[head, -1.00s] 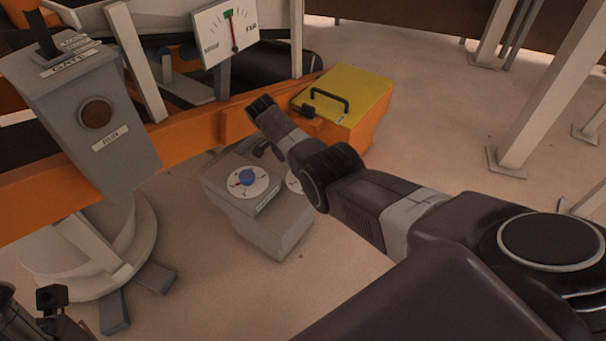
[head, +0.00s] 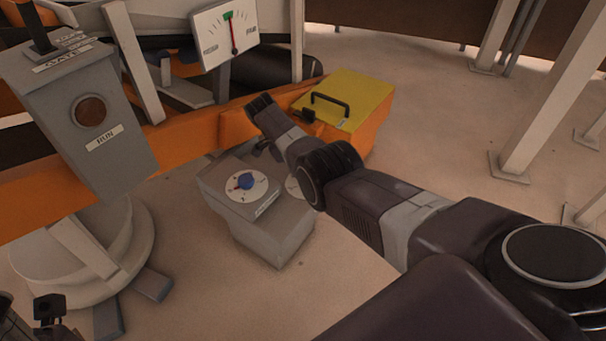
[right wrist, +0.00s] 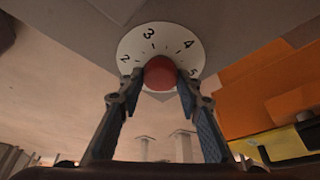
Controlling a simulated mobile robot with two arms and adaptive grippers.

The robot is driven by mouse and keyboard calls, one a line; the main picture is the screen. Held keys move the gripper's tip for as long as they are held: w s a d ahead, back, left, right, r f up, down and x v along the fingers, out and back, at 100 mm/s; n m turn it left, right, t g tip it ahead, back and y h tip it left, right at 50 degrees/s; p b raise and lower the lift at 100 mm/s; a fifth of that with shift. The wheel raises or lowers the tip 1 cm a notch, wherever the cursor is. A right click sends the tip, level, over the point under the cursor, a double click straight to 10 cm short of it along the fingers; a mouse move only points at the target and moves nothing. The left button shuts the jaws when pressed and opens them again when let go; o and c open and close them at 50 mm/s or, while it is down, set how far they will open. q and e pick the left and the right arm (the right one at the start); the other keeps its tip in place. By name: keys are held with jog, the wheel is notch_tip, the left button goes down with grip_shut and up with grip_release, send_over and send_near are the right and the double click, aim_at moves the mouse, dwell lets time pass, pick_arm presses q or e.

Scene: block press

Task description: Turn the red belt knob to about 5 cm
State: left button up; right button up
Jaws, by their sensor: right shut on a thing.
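The red belt knob (right wrist: 160,73) shows in the right wrist view, in the middle of a white dial (right wrist: 128,45) numbered 2, 3, 4 and 5 around its edge. The knob's pointer cannot be made out. My right gripper (right wrist: 159,82) has one finger on each side of the knob and is shut on it.
A grey GATE/RUN box (head: 105,158) stands left. An orange case with a yellow lid (head: 350,92) lies behind my right arm. A gauge (head: 222,38) stands at the back.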

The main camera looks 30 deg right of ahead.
jog(key=o, duration=1.2)
jog(key=shift+c, duration=0.2)
jog(key=shift+r, duration=0.1)
jog(key=v, duration=1.1)
jog(key=shift+r, duration=0.35)
jog(key=shift+w+a+f, duration=0.1)
jog(key=shift+w, duration=0.05)
